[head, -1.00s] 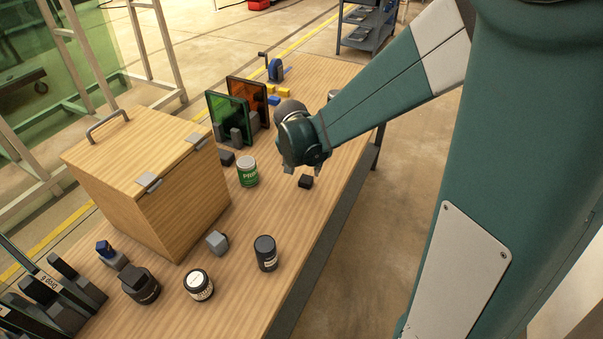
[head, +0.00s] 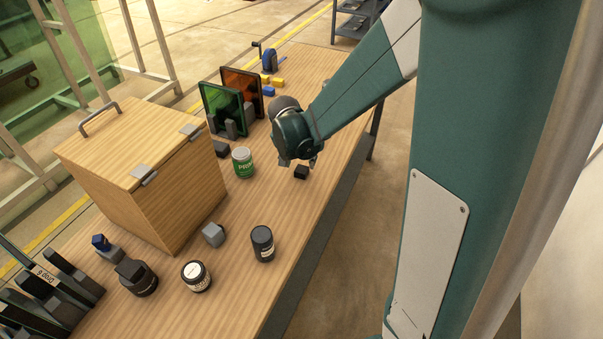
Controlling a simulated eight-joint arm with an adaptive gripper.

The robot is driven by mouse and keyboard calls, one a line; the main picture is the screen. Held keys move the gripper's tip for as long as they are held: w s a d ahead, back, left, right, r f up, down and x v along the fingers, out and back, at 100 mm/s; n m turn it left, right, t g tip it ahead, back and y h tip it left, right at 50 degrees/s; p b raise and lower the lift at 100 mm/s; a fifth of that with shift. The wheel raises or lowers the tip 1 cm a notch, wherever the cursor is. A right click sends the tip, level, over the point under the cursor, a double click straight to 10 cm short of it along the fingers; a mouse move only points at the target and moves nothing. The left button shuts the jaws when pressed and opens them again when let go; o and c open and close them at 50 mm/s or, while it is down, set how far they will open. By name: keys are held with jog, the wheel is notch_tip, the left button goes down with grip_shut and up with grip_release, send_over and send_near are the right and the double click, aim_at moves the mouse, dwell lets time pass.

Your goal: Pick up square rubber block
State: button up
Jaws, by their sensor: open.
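A small black block (head: 302,173), which looks like the square rubber block, lies on the wooden table near its right edge. My gripper (head: 299,163) is open and points down just above and behind this block. Its fingertips show on either side of the block's far edge. I cannot tell whether they touch it. The far side of the block is partly hidden by the gripper.
A green can (head: 243,162) stands left of my gripper, with another dark block (head: 221,149) beyond it. Green and orange panels (head: 224,108) stand behind. A large wooden box (head: 145,175) fills the left. Black jars (head: 262,244) and a grey block (head: 213,234) stand nearer.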

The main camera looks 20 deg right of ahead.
aim_at(302, 168)
jog(key=shift+w+f, duration=0.1)
jog(key=shift+f, duration=0.15)
jog(key=shift+d, duration=0.1)
jog(key=shift+b+x, duration=0.9)
jog(key=shift+x, duration=1.7)
jog(key=c, duration=1)
